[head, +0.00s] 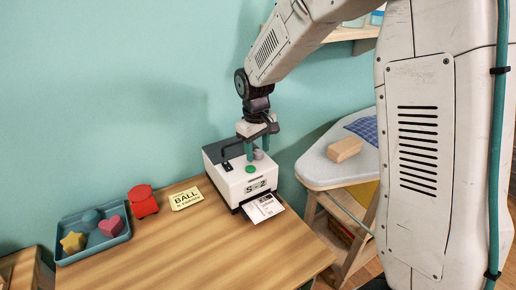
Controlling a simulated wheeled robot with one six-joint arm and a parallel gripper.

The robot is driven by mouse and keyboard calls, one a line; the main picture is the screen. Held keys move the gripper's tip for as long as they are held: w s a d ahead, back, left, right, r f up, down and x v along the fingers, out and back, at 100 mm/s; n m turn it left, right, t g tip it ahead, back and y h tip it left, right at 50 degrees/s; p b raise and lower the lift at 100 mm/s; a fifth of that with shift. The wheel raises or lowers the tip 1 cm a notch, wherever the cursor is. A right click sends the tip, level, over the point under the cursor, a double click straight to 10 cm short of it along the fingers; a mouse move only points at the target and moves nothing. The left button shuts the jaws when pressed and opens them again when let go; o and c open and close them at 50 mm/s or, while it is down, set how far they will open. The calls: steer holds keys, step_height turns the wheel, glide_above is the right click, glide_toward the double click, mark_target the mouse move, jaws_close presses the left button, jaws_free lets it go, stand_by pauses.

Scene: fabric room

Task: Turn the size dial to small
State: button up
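The label machine (228,182) is a white box with a dark top, standing at the right end of the wooden table.
A black lever (226,158) stands on the machine's left side. To the left are a yellow "BALL" card (186,199), a red object (143,201) and a blue tray (68,258) with shaped pieces. An ironing board (318,171) with a wooden block (345,150) stands at the right. The table's front is clear.

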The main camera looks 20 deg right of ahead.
mark_target(261, 165)
steer(key=shift+r, duration=0.1)
steer(key=r, duration=0.7)
steer(key=shift+s+a+r, duration=0.1)
steer(key=shift+a+r, duration=0.1)
steer(key=shift+r, duration=0.15)
steer(key=s+d+r+m, duration=0.2)
steer(key=s+r, duration=0.1)
steer(key=s, duration=1.3)
steer(key=s+d+r+m+t, duration=0.1)
steer(key=s+d+r+m, duration=0.1)
steer(key=s, duration=1.4)
steer(key=shift+r+m+y, duration=0.3)
steer(key=shift+r, duration=0.15)
